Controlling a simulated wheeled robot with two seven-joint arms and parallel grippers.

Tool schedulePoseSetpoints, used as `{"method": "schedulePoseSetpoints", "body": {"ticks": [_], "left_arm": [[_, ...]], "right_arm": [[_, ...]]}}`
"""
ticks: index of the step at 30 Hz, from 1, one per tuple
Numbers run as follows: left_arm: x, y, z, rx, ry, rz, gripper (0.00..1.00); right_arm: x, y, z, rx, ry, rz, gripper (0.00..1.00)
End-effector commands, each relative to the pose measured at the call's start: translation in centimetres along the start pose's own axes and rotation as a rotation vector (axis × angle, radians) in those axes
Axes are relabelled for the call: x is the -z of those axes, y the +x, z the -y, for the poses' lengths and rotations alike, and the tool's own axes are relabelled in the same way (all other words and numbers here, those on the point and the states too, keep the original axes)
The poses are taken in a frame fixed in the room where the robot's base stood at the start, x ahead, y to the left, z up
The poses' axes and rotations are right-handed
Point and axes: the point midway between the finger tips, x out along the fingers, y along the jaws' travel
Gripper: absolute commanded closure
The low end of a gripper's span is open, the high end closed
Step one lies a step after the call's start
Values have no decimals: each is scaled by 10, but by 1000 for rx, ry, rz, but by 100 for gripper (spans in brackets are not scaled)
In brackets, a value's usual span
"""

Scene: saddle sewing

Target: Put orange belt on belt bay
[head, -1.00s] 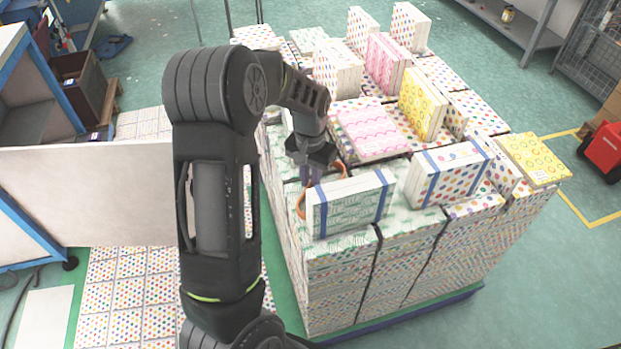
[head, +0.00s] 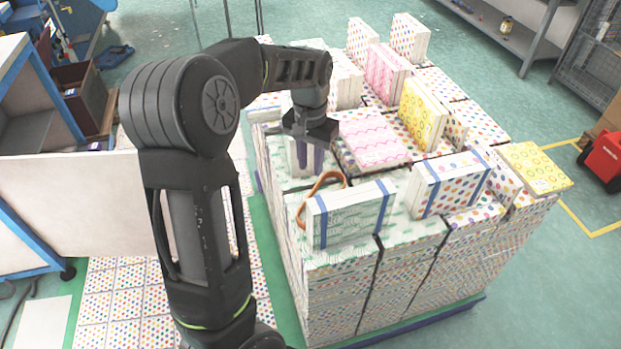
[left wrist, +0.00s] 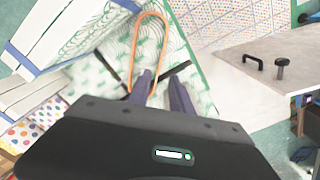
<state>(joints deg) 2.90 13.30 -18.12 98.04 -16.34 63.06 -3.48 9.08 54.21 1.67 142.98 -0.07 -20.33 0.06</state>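The orange belt (head: 325,175) is a thin loop on the near left part of the stacked boxes. It is just behind a white and green box with blue bands (head: 350,213), which hides part of it. The belt also shows as a long loop in the left wrist view (left wrist: 164,42). My left gripper (head: 306,162) is just behind the belt, fingers pointing down. In the left wrist view its purple fingers (left wrist: 163,84) are apart with nothing gripped between them; the belt passes beyond them. My right gripper is out of view. I cannot identify the belt bay.
The boxes form a large block on a dark blue pallet (head: 450,310). A pink box (head: 372,140), a yellow box (head: 422,108) and several others stand higher on it. A white panel (head: 80,205) with a blue frame is at the left.

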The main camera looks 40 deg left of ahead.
Motion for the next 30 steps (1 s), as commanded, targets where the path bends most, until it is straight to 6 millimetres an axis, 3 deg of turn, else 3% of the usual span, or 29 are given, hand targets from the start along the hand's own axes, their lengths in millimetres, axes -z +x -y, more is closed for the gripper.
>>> {"method": "schedulePoseSetpoints", "body": {"ticks": [6,24,30], "left_arm": [[0,-24,0,0,-1,-1,74],[0,-26,0,0,-1,1,74],[-4,-18,13,-3,-30,-9,60]], "right_arm": [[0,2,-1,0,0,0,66],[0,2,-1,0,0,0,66],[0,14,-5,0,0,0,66]]}}
